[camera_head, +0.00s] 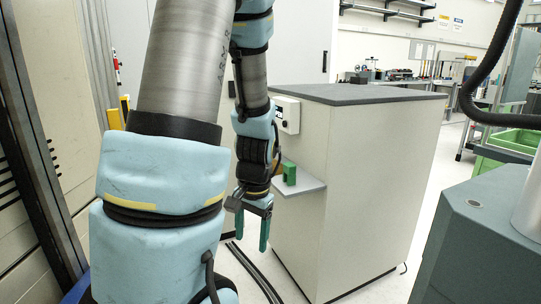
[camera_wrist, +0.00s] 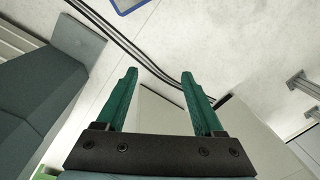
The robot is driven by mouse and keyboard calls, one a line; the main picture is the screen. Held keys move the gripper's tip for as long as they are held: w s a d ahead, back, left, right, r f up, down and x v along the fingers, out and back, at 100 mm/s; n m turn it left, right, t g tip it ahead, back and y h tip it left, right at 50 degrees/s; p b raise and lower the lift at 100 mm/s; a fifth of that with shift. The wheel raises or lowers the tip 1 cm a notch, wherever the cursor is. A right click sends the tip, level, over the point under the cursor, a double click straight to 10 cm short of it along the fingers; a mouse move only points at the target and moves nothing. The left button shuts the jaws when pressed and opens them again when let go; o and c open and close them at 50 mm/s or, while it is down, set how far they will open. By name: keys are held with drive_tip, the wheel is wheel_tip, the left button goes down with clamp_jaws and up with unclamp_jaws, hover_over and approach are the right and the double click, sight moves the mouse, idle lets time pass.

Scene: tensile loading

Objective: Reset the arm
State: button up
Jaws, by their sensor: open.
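My gripper (camera_head: 251,228) hangs at the end of my arm, in front of the pale cabinet in the head view, with its fingers pointing down. In the wrist view my gripper (camera_wrist: 161,88) shows two green fingers spread apart with nothing between them. The floor and part of a pale panel lie beyond the fingertips. My arm's blue padded links fill the left half of the head view.
A pale cabinet (camera_head: 350,180) with a dark top stands just right of my gripper. A small shelf (camera_head: 301,187) on its side bears a green block (camera_head: 289,173). Black cables (camera_wrist: 125,42) run along the floor. A grey machine (camera_head: 480,240) stands at the right.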

wheel_tip(320, 180, up, 18)
drive_tip(key=s+a+n+t+h+p, duration=0.1)
drive_tip(key=n+p, duration=0.4)
drive_tip(key=p, duration=0.8)
drive_tip(key=shift+s+a+r, duration=0.25)
drive_tip(key=shift+s+a, duration=0.3)
drive_tip(key=shift+a, duration=0.05)
